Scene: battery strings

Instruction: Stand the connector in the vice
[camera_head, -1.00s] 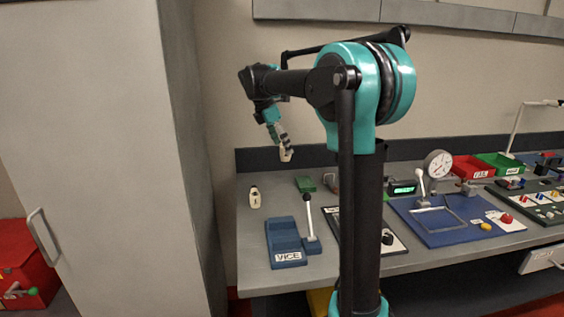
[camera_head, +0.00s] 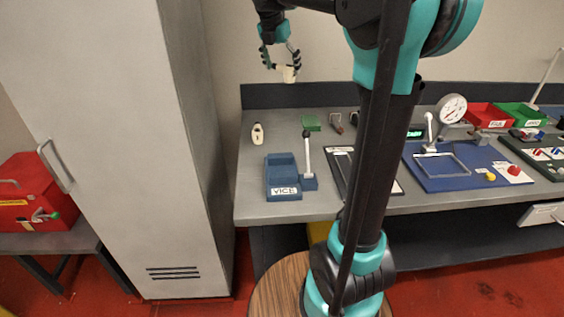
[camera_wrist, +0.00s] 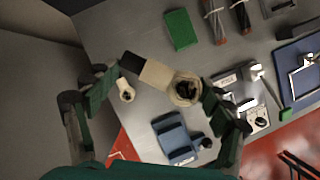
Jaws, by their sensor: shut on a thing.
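My gripper (camera_head: 281,66) is shut on a cream connector (camera_head: 288,74) and holds it in the air above the back of the bench. In the wrist view the connector (camera_wrist: 157,73) lies across between the fingers, with a black end at the left and a round, dark-centred opening at the right. The blue vice (camera_head: 283,192), with a label on its front, sits on the bench below and apart from the connector. The vice also shows in the wrist view (camera_wrist: 172,138). Its upright lever (camera_head: 307,158) stands at its right.
A second cream piece (camera_head: 257,134) stands on the grey bench (camera_head: 245,190) behind and left of the vice. A green block (camera_head: 311,123) lies behind the lever. A tall grey cabinet (camera_head: 140,130) stands left of the bench. A blue board (camera_head: 450,170) lies to the right.

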